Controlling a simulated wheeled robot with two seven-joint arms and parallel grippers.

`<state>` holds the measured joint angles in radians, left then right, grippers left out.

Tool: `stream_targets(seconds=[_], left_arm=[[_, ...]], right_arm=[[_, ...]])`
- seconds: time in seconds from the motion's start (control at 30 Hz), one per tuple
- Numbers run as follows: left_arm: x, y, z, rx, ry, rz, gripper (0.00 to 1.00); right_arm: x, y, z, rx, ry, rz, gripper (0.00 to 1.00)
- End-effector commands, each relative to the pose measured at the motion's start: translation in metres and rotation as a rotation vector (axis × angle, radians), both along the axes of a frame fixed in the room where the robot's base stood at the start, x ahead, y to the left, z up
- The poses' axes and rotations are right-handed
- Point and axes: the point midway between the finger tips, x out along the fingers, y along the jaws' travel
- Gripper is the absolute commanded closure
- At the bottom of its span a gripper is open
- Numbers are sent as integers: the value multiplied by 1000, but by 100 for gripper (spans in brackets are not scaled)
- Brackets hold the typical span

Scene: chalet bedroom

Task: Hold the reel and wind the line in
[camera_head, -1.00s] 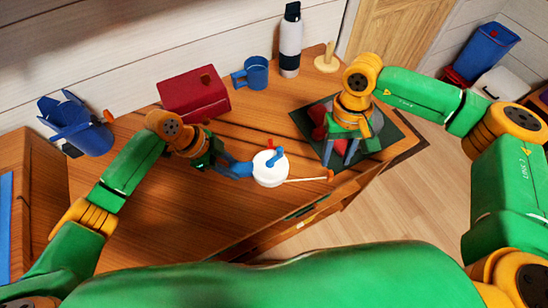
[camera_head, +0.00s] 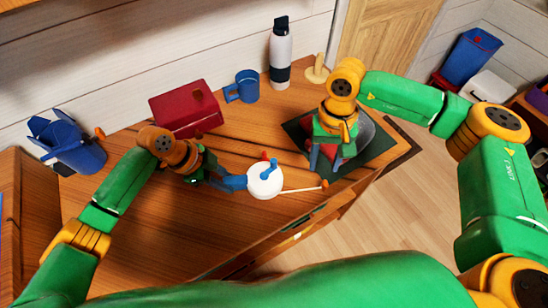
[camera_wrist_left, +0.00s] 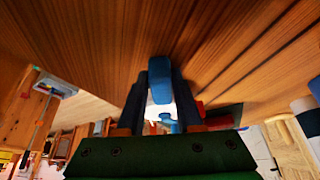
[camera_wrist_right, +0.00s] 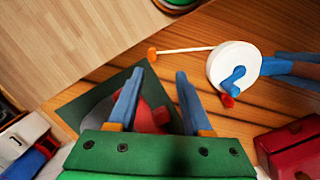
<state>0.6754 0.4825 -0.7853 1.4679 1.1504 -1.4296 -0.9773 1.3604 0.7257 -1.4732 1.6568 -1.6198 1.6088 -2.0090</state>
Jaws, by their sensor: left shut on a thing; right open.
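The reel (camera_head: 262,183) is a white disc with a blue crank and a small red knob on top. My left gripper (camera_head: 232,183) is shut on the reel's blue handle; in the left wrist view a blue part (camera_wrist_left: 160,88) sits between its fingers. A pale line (camera_head: 300,189) runs right from the reel to a small orange end piece (camera_head: 325,184) near the table edge. It also shows in the right wrist view (camera_wrist_right: 183,50). My right gripper (camera_wrist_right: 158,88) is open and empty, above a dark green mat, to the right of the reel.
The mat (camera_head: 372,164) bears a grey round item and a red one, partly hidden by my right gripper. Behind stand a red box (camera_head: 185,107), blue mug (camera_head: 245,86), white bottle (camera_head: 281,55) and wooden stand (camera_head: 317,72). A blue container (camera_head: 78,150) is far left. The front tabletop is clear.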

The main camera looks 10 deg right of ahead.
Motion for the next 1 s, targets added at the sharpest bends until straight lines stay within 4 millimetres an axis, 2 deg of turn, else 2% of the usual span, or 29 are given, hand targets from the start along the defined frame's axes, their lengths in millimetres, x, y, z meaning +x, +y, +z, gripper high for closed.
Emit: stream_targets(seconds=[0.2, 0.3, 0.4, 0.53, 0.63, 1.0], left_arm=[[0, 0, 0, -1, 0, 0, 100], [0, 0, 0, -1, 0, 0, 100], [0, 0, 0, -1, 0, 0, 100], [0, 0, 0, 0, 0, 0, 100], [0, 0, 0, -1, 0, 0, 100], [0, 0, 0, -1, 0, 0, 100]], right_arm=[[28, 53, 39, -18, -50, -712, 50], [35, 74, 56, -18, -49, -1012, 50], [38, 88, 67, -14, -40, -1226, 50], [39, 96, 72, -15, -31, -1361, 50], [39, 98, 64, -17, -28, -1383, 50], [39, 105, -6, -18, -27, -1382, 50]])
